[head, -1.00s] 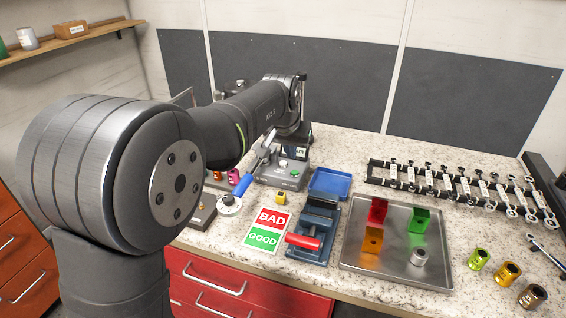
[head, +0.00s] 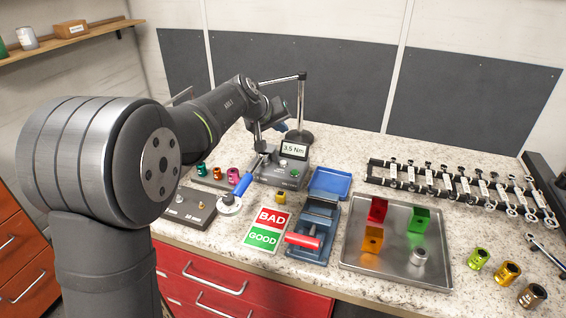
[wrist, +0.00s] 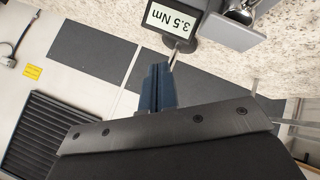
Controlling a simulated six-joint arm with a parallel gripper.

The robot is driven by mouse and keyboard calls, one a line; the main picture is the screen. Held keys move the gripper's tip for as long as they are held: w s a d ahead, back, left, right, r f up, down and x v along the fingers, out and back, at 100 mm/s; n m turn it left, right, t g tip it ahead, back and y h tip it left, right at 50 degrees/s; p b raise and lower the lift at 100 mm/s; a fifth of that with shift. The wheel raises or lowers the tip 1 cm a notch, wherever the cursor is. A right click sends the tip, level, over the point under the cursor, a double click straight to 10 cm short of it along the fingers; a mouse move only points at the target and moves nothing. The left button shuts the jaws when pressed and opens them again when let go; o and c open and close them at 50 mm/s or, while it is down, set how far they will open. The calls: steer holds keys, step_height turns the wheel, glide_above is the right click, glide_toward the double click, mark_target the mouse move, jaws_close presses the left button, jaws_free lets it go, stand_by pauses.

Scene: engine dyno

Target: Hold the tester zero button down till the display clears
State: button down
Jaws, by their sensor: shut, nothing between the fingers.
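The tester (head: 268,178) is a grey box on the counter, left of centre. Its display (head: 294,150) stands on it, lit, and reads 3.5 Nm; it also shows upside down in the wrist view (wrist: 178,20). A small green button (head: 295,173) is on the tester's top; which button is the zero button I cannot read. My gripper (head: 281,127) is above and behind the display in the head view, apart from the buttons. In the wrist view its blue fingers (wrist: 157,72) are together and empty, just short of the display. The buttons are not clear there.
A metal post (head: 301,105) with a crossbar stands behind the tester. A blue-handled tool (head: 243,184) lies at its front left. A blue tray (head: 330,183), a vise (head: 318,222) and a metal tray (head: 436,270) stand to the right.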

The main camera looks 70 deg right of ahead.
steer(key=shift+f, duration=0.1)
steer(key=shift+f, duration=4.35)
steer(key=shift+f, duration=0.4)
steer(key=shift+f, duration=0.5)
steer(key=shift+r, duration=0.95)
steer(key=shift+r, duration=2.5)
